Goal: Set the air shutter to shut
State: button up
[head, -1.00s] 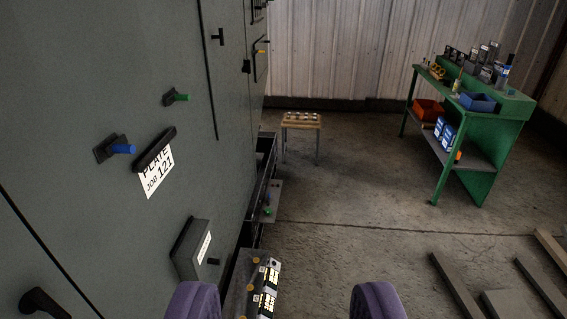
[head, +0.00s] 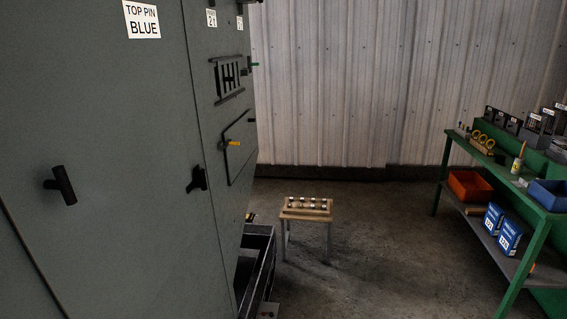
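A small black slotted frame (head: 229,79) with upright bars, which looks like the air shutter, sits high on the far door of the grey-green enclosure (head: 130,180). I see it at a steep angle and cannot tell if its slots are open or shut. A small dark part shows at its right end. My gripper is out of view, so whether it is open or shut is hidden.
Below the slotted frame is a panel with a yellow handle (head: 232,143). Black handles (head: 62,185) (head: 197,179) stick out from the enclosure. A small wooden stool (head: 306,212) and a green workbench (head: 443,190) stand beyond. Bare floor (head: 390,230) lies between them.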

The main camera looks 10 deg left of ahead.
aim_at(241, 72)
jog(key=i, duration=2.5)
jog(key=i+u, duration=0.2)
jog(key=i, duration=0.2)
jog(key=i+l+u, duration=0.45)
jog(key=i, duration=0.3)
jog(key=j, duration=0.1)
